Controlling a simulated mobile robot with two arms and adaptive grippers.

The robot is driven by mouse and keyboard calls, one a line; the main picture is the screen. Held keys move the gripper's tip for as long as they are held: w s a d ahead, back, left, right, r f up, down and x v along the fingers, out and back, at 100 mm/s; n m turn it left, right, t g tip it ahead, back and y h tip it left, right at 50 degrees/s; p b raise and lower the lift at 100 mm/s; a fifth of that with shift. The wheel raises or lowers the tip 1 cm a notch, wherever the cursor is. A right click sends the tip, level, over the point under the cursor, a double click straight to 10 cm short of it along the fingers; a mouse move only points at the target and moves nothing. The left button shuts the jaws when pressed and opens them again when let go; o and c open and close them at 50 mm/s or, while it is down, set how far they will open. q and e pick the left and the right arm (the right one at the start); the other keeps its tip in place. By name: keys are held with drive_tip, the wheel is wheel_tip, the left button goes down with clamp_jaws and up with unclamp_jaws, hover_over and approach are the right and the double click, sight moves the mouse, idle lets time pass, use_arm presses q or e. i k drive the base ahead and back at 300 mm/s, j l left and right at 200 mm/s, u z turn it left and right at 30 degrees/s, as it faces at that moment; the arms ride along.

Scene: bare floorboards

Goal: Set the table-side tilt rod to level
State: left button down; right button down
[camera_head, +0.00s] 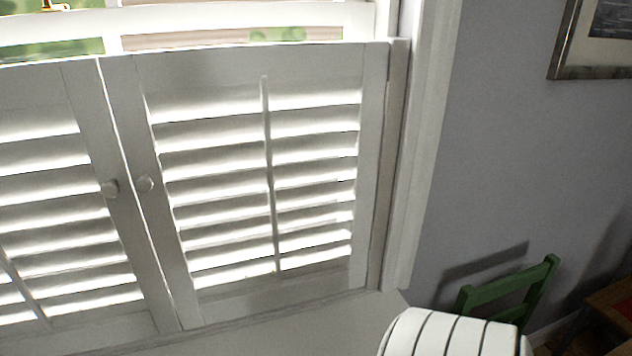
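The table-side tilt rod (270,185) is a thin, pale vertical bar down the middle of the right shutter panel (175,240). It is attached across the front of several white slats (215,190). The slats are tilted, with bright daylight showing in strips between them. The other tilt rod (22,288) shows partly at the lower left, on the left shutter panel (88,90). Neither of my grippers is in view.
A green chair (508,295) and a brown wooden table (612,303) are at the lower right. A framed picture (565,60) hangs on the grey wall. A white, dark-striped rounded shape (450,335) is at the bottom; I cannot tell what it is.

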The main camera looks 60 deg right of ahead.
sight(263, 85)
drive_tip(key=z, duration=1.55)
